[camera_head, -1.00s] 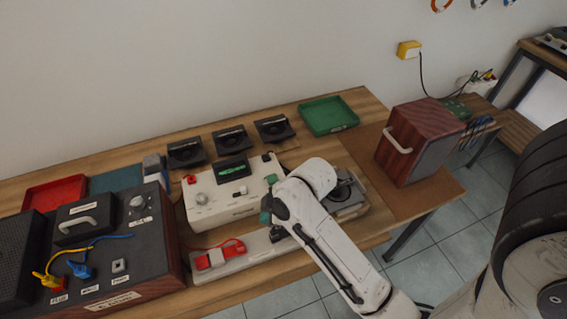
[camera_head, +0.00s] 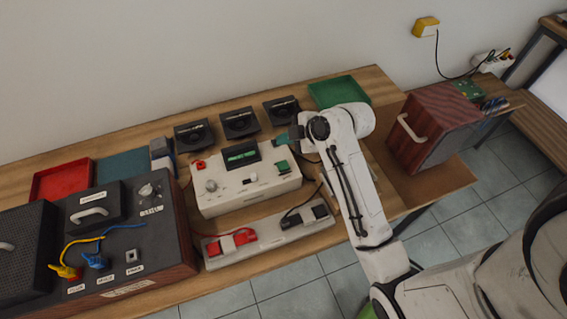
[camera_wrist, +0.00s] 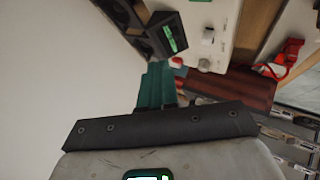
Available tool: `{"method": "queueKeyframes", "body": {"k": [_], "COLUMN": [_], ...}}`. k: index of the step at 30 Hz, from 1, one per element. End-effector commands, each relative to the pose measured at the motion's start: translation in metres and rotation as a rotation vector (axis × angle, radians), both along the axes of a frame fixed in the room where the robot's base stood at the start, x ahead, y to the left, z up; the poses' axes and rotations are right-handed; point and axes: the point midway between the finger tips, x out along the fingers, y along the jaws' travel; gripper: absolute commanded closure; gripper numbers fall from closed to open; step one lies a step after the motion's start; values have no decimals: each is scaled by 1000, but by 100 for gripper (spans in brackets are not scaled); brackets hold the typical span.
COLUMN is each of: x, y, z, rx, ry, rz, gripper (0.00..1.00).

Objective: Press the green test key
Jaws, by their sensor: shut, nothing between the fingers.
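The white tester box (camera_head: 245,190) stands on the bench with a lit green display (camera_head: 242,155), a grey knob (camera_head: 211,185) and a red button (camera_head: 199,166). A green key (camera_head: 282,166) sits at the right of its top. My gripper (camera_head: 283,140) has its teal fingers just behind and above that key, apart from it as far as I can tell. In the wrist view my teal fingers (camera_wrist: 155,85) are together and empty, with the tester (camera_wrist: 222,22) beyond them. I cannot make out the green key in the wrist view.
Two clip leads, red (camera_head: 231,242) and black (camera_head: 304,216), lie on a light strip in front of the tester. Several black speaker units (camera_head: 239,123) stand behind it. A green tray (camera_head: 339,91) and a wooden box (camera_head: 434,128) are to the right. A dark console (camera_head: 105,240) is at left.

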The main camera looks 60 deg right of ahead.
Motion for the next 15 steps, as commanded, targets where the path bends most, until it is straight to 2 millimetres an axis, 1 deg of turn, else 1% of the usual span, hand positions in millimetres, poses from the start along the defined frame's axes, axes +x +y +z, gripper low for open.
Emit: {"method": "queueKeyframes", "body": {"k": [5,8,15], "x": [0,0,-1], "y": [0,0,0], "z": [-9,-17,-48], "rx": [1,1,1], "ry": [1,1,2], "rz": [0,-1,-1], "gripper": [100,100,100]}}
